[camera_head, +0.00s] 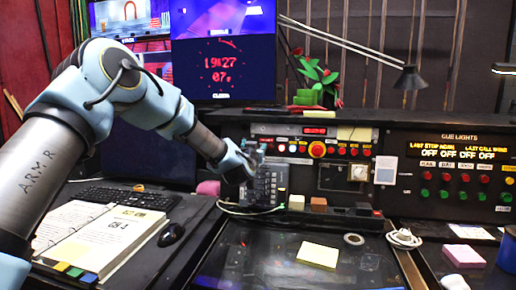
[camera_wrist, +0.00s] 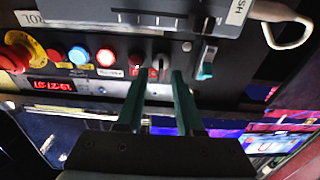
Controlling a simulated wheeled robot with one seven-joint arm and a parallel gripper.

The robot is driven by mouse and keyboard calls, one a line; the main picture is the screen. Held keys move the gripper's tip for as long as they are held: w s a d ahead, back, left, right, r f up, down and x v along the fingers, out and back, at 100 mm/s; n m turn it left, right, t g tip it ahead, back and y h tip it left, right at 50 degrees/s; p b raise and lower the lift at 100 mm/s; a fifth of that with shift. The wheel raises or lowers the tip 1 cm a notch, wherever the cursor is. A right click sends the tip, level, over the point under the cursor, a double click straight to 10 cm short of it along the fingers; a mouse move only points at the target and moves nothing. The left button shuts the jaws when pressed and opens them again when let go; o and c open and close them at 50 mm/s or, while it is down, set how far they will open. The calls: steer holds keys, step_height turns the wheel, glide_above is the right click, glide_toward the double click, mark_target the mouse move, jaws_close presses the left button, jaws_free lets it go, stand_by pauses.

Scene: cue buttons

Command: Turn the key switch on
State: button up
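My gripper (camera_wrist: 160,75) is open, with one dark green finger on each side of the key switch in the picture. Whether the fingertips touch it or stop short, I cannot tell. In the head view my gripper (camera_head: 250,165) is at the left end of the button panel (camera_head: 345,135). The key switch cannot be made out there; my arm's end covers that area.
A red mushroom button (camera_head: 317,149) stands out right of my gripper, with smaller buttons near it. A dark switch box (camera_head: 270,185) is just below my gripper. A cue lights panel (camera_head: 455,170) is farther right. The desk front holds a yellow note (camera_head: 318,255) and a tape roll (camera_head: 353,239).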

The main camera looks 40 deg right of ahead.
jaws_close()
steer(key=shift+m+b, duration=0.4)
steer(key=shift+b, duration=0.1)
steer(key=m+b, duration=0.3)
steer(key=shift+s+f+g+h, duration=0.1)
steer(key=shift+f+g+h, duration=0.1)
steer(key=shift+g+h, duration=0.15)
steer(key=m+b, duration=0.4)
steer(key=shift+g, duration=0.35)
steer(key=m+g+b, duration=0.1)
steer(key=m+b, duration=0.4)
steer(key=m, duration=0.1)
steer(key=shift+s, duration=0.1)
steer(key=m+b, duration=0.3)
steer(key=m, duration=0.2)
steer(key=shift+r+m+g, duration=0.1)
steer(key=shift+m+g, duration=0.2)
steer(key=shift+g, duration=0.1)
steer(key=shift+y+b, duration=0.3)
steer(key=shift+y, duration=0.15)
